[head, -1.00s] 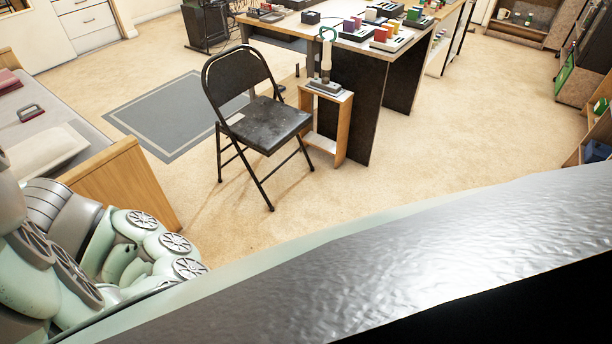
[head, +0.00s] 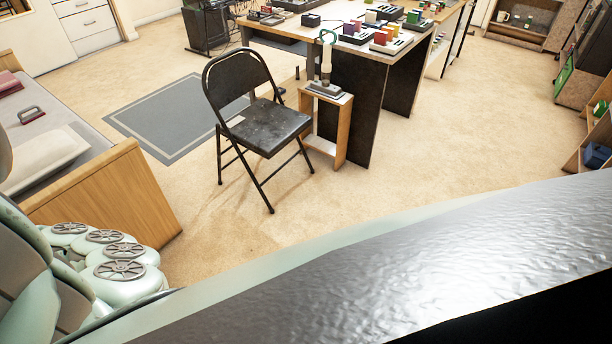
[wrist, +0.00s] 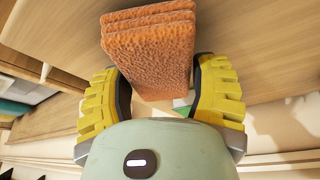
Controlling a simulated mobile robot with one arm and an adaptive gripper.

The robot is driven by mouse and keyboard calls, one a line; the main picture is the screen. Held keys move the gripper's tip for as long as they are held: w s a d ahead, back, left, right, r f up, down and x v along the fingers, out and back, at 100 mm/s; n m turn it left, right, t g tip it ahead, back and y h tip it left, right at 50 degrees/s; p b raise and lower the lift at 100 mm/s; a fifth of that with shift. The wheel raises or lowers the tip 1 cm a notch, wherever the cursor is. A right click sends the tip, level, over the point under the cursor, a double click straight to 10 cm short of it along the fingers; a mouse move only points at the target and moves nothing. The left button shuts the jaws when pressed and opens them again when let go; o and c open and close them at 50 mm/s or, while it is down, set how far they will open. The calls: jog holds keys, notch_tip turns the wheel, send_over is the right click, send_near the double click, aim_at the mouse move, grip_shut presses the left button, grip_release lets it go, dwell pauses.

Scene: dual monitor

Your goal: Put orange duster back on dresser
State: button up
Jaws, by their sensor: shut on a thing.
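The orange duster (wrist: 150,48) is a rough, layered orange block in the wrist view. My gripper (wrist: 158,85) has its two yellow padded fingers on either side of the duster's near end and is shut on it. A wooden surface (wrist: 245,35) lies behind the duster; I cannot tell whether they touch. I cannot tell for sure whether this wood is the dresser. The head view does not show the duster or my gripper.
In the head view, a black folding chair (head: 262,128) stands beside a small wooden stand (head: 343,130) and a cluttered desk (head: 350,105). A bed with a wooden end board (head: 115,200) is at left. Open carpet (head: 475,115) lies at right.

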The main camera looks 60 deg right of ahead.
jog(key=shift+f, duration=0.25)
jog(key=shift+f, duration=0.1)
jog(key=o, duration=1.3)
jog(key=shift+c, duration=0.2)
